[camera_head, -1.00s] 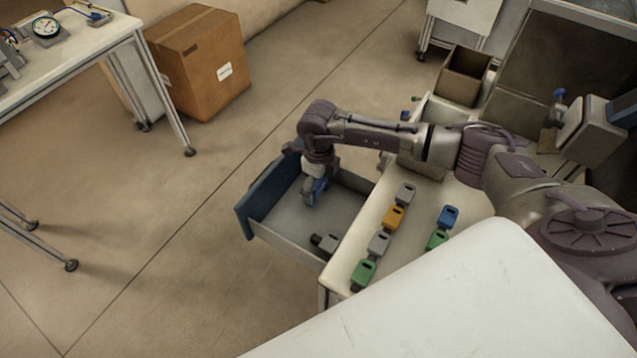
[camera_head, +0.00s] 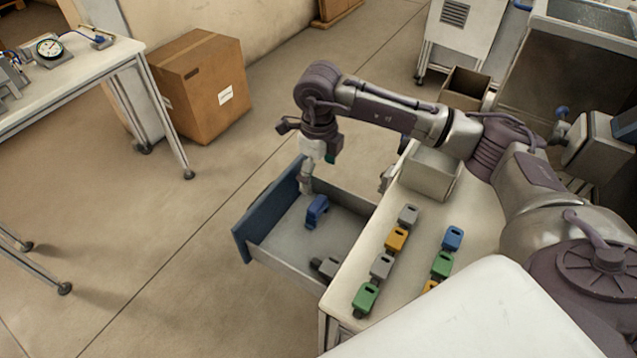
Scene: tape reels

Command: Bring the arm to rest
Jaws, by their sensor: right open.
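My right arm comes in from the right and bends down over an open drawer. My right gripper (camera_head: 306,188) is open and points down above the drawer (camera_head: 345,228), behind a blue block-like piece (camera_head: 317,210). The blue piece lies on the drawer floor, apart from the jaws as far as I can see. A grey and black piece (camera_head: 326,267) lies in the drawer's near corner. My left gripper is not in view.
The worktable (camera_head: 415,285) beside the drawer bears two rows of grey, orange, green and blue pieces. A light bin (camera_head: 432,174) stands behind them. A cardboard box (camera_head: 201,90) stands on the floor. Open floor lies left of the drawer.

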